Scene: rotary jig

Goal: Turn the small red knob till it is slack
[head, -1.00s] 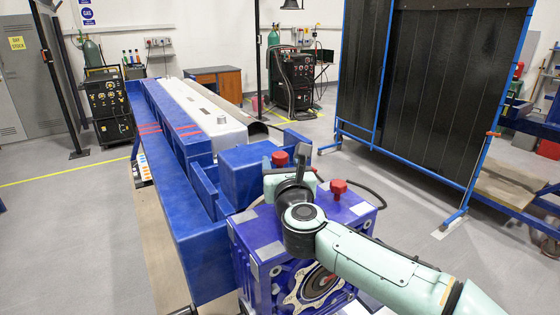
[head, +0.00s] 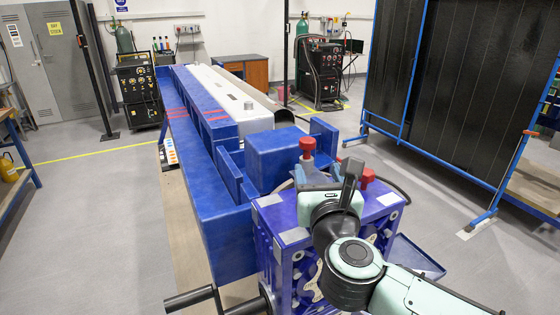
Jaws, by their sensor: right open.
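Two red knobs stand on top of the blue-purple jig box (head: 270,215). One red knob (head: 307,147) is at the back, in clear view. The other red knob (head: 367,178) is to the right, partly hidden behind my right gripper's dark upright part. I cannot tell from size alone which one is the small one. My right gripper (head: 315,180) is over the box top between the two knobs, and it is open. Its fingertips are largely hidden by its own body, and I see no contact with a knob. My left gripper is not in view.
A long blue bench (head: 205,200) with a grey-white beam (head: 240,107) runs away behind the box. Dark bar handles (head: 190,299) stick out at the lower left. A blue tray (head: 418,258) juts out at the box's right.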

